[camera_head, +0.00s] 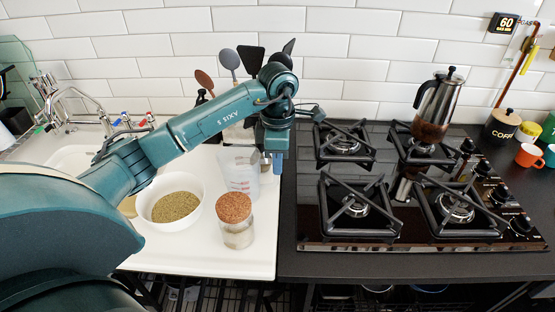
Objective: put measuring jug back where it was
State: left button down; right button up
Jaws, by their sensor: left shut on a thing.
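The measuring jug (240,174) is clear with red markings. It is upright over the white worktop, behind the cork-topped jar (236,222) and right of the white bowl (148,212). My left gripper (272,164) reaches down at the jug's right side and is shut on it, at the handle side. I cannot tell whether the jug's base touches the worktop. My right gripper is not in view.
Utensils (230,62) stand behind my arm. The sink tap (62,112) is at the left.

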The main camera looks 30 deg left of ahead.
pick_arm(q)
jog(key=shift+f, duration=0.1)
jog(key=c, duration=1.9)
grip_release()
jog(key=o, duration=0.4)
jog(key=shift+r, duration=0.35)
notch_tip(320, 180, up, 12)
jog(key=shift+f+p, duration=0.2)
jog(key=shift+p, duration=0.1)
